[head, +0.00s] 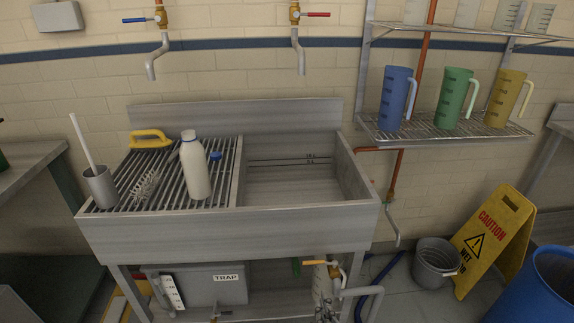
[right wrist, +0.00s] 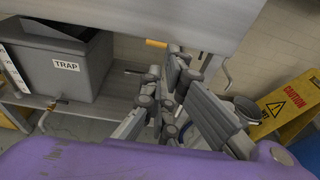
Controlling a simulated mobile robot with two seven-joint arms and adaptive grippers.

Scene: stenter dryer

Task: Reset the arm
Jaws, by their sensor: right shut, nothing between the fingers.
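My right gripper (head: 327,303) is at the bottom edge of the head view, low in front of the sink (head: 230,235) and below its front rim. In the right wrist view the same gripper (right wrist: 172,65) points away from the camera, its fingers together with nothing between them. It is under the sink's front, to the right of a grey box marked TRAP (right wrist: 70,70). My left gripper is not in view.
A white bottle (head: 195,168), a brush and a grey cup (head: 101,188) stand or lie on the ribbed drainboard. Pipes and a yellow-handled valve (head: 318,263) are close to the gripper. A bucket (head: 434,262) and yellow caution sign (head: 494,240) stand right.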

